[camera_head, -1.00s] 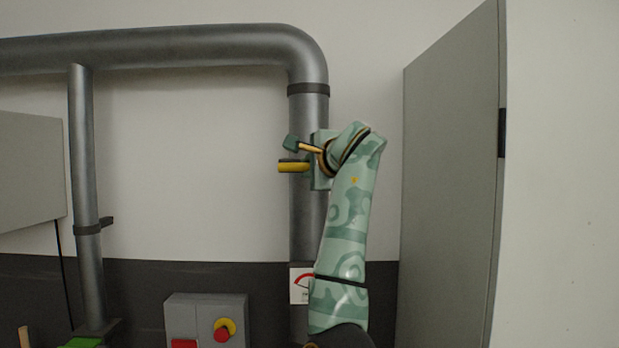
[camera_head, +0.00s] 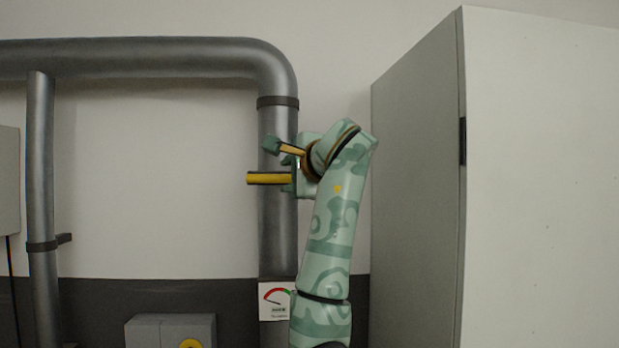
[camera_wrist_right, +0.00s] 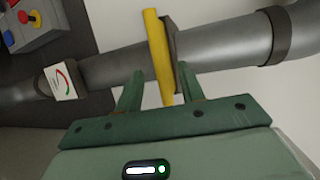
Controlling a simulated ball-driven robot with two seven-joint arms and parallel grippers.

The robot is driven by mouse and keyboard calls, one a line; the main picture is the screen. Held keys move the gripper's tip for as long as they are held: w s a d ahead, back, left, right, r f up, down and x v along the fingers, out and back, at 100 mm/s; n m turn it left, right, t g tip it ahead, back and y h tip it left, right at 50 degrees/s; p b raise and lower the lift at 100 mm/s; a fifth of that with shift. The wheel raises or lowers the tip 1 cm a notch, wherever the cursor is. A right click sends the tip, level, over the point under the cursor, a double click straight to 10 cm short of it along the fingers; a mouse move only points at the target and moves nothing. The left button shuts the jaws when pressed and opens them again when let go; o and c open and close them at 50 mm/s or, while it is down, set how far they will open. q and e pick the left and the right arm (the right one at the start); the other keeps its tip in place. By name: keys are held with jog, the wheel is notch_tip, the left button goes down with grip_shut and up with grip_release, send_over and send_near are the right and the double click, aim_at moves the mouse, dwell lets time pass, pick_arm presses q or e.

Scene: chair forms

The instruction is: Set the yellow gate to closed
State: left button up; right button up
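The yellow gate handle (camera_head: 268,178) is a bar lying level across the upright grey pipe, its left end sticking out past the pipe's left side. In the right wrist view the handle (camera_wrist_right: 157,50) stands upright in the picture, crossing the pipe beside a dark flange. My right gripper (camera_head: 287,174) is at the handle's right part. In the right wrist view its two green fingers (camera_wrist_right: 160,80) are apart, one on each side of the handle's near end, with a visible gap. My left gripper is not in view.
A gauge plate (camera_head: 276,301) sits on the pipe below. A grey control box (camera_head: 170,331) is at the bottom; its buttons show in the right wrist view (camera_wrist_right: 30,22). A tall grey cabinet (camera_head: 420,190) stands close on the right.

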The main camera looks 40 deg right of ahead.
jog(key=b+v, duration=0.2)
jog(key=v, duration=0.8)
jog(key=shift+s, duration=0.3)
jog(key=shift+d, duration=0.15)
